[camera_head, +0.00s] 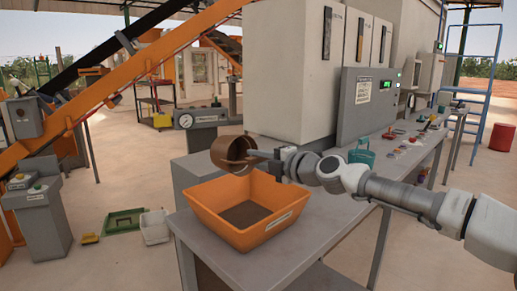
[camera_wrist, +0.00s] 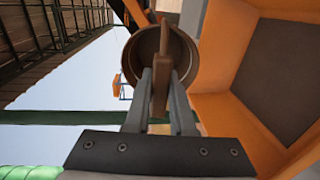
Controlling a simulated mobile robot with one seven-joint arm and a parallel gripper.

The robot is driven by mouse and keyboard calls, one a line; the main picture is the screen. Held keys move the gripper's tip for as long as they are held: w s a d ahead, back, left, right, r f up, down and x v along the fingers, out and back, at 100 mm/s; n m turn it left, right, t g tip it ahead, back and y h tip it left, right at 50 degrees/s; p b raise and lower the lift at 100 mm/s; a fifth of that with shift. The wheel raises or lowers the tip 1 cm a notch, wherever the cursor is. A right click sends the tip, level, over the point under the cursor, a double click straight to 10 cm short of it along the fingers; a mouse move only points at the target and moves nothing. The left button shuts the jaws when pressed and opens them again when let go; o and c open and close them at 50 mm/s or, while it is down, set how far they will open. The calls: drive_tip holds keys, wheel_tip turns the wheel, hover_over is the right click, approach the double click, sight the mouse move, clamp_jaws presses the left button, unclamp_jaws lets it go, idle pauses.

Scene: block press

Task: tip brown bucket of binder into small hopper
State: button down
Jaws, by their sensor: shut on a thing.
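The brown bucket (camera_head: 232,152) is held tilted, nearly on its side, above the back of an orange open bin (camera_head: 222,224). This bin looks like the small hopper; its label is too small to read. Dark brown material covers the bin floor. My gripper (camera_head: 257,157) reaches in from the right. In the wrist view, the fingers (camera_wrist: 160,82) are shut on the brown handle of the bucket (camera_wrist: 190,58). The orange bin (camera_wrist: 221,112) lies to the right there. No material is seen falling, and I cannot tell what the bucket holds.
The bin stands on a grey bench (camera_head: 305,232). A large grey machine with a control panel (camera_head: 363,105) rises behind. A teal container (camera_head: 362,154) and small items sit farther along the bench. Green (camera_head: 122,221) and white (camera_head: 155,228) trays lie on the floor left.

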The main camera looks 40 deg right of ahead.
drive_tip(key=w+r+g+p, duration=0.2)
drive_tip(key=g+p, duration=0.2)
drive_tip(key=p, duration=0.6)
drive_tip(key=w+r+g+h+p, duration=0.1)
drive_tip(key=w+r+g+p, duration=0.2)
drive_tip(key=p, duration=0.7)
drive_tip(key=w+a+r+g+p, duration=0.1)
drive_tip(key=w+r+g+p, duration=0.1)
drive_tip(key=p, duration=0.9)
drive_tip(key=shift+w+a+r+g+h, duration=0.15)
drive_tip(key=shift+r+g, duration=0.2)
drive_tip(key=shift+g, duration=0.3)
drive_tip(key=shift+d+r+g+h, duration=0.15)
drive_tip(key=shift+r+g, duration=0.2)
drive_tip(key=shift+g, duration=0.3)
drive_tip(key=w+g+p, duration=0.1)
drive_tip(key=p, duration=0.3)
drive_tip(key=w+g+p, duration=0.1)
drive_tip(key=g+p, duration=0.1)
drive_tip(key=p, duration=0.2)
drive_tip(key=shift+a+r+h, duration=0.2)
drive_tip(key=shift+r+h, duration=0.1)
drive_tip(key=shift+r, duration=0.05)
drive_tip(key=shift+f+g, duration=0.3)
drive_tip(key=shift+w, duration=0.2)
drive_tip(key=shift+w+r+g, duration=0.1)
drive_tip(key=shift+g, duration=0.5)
